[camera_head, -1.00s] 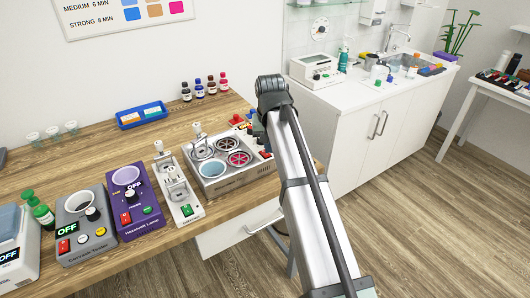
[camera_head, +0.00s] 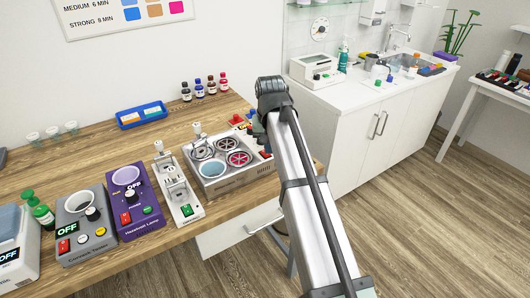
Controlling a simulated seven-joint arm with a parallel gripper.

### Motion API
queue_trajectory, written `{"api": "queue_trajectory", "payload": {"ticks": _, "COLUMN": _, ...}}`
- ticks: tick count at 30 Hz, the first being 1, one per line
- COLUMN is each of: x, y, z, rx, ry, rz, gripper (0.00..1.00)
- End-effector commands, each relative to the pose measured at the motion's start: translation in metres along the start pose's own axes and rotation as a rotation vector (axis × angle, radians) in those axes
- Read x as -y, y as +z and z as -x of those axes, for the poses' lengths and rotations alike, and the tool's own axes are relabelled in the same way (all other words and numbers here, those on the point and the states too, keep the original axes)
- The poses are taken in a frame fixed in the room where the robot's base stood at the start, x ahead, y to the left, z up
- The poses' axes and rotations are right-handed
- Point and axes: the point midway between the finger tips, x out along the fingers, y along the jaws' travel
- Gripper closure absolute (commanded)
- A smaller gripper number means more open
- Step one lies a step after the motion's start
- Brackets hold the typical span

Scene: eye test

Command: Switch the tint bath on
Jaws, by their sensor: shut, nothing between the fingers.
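The tint bath appears to be the metal box (camera_head: 236,183) with several round wells, near the right end of the wooden bench. One front well (camera_head: 213,169) holds blue liquid, and two wells hold red. I see no lit display on it, so I cannot tell whether it is on or off. My gripper (camera_head: 260,136) hangs from my arm at the box's back right corner, shut and empty. It is small and dark here, and I cannot tell whether it touches the box. Small red parts show beside it.
Left of the box stand a white device with a green switch (camera_head: 187,210), a purple lamp unit (camera_head: 141,211) reading OFF and a grey unit (camera_head: 87,247) reading OFF. A blue tray (camera_head: 142,116) and small bottles (camera_head: 198,91) stand behind. The bench middle is clear.

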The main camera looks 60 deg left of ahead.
Motion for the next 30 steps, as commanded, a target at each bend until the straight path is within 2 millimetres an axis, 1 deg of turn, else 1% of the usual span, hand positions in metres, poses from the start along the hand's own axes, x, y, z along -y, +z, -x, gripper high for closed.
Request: {"api": "queue_trajectory", "payload": {"ticks": 30, "x": 0.000, "y": 0.002, "z": -0.013, "rx": 0.000, "ry": 0.000, "rz": 0.000, "gripper": 1.00}}
